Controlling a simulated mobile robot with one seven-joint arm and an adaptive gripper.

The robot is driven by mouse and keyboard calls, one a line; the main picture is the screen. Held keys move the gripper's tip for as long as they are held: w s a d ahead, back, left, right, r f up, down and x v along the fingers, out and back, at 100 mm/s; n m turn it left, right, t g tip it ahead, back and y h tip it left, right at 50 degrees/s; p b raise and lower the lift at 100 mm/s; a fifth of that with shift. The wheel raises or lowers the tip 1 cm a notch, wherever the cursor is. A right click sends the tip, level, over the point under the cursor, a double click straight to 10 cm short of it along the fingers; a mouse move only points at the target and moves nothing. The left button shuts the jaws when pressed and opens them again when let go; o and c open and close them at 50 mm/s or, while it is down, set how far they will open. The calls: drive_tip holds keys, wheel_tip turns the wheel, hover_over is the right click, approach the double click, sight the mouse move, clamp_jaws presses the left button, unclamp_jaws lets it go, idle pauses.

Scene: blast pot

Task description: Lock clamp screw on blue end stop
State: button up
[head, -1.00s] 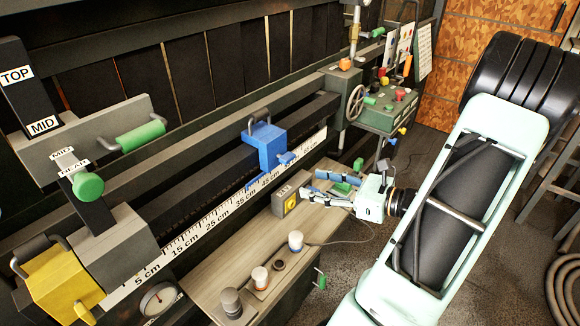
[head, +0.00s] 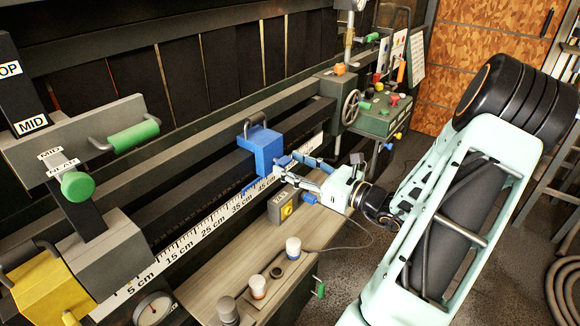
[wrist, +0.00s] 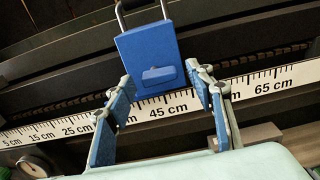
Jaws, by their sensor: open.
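The blue end stop (head: 262,150) is a block with a dark handle, seated on the rail above the scale near the 45 cm mark. In the wrist view its front face (wrist: 148,50) shows a small blue clamp screw (wrist: 158,75) low on it. My gripper (head: 285,173) is open in front of the end stop. In the wrist view its blue-padded fingers (wrist: 165,100) stand on either side of the clamp screw, nearer the camera, with nothing between them. In the head view the fingertips hide most of the screw. I cannot tell whether a fingertip touches the block.
A yellow stop (head: 48,288) sits at the rail's left end. Below the scale (head: 190,242) is a bench (head: 210,285) with small cups and a grey box with a yellow button (head: 284,207). A green control stand (head: 375,115) with a handwheel is behind right.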

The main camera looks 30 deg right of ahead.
drive_tip(key=shift+w+a, duration=0.15)
drive_tip(key=shift+w, duration=0.3)
drive_tip(key=shift+c, duration=0.3)
drive_tip(key=c, duration=1.1)
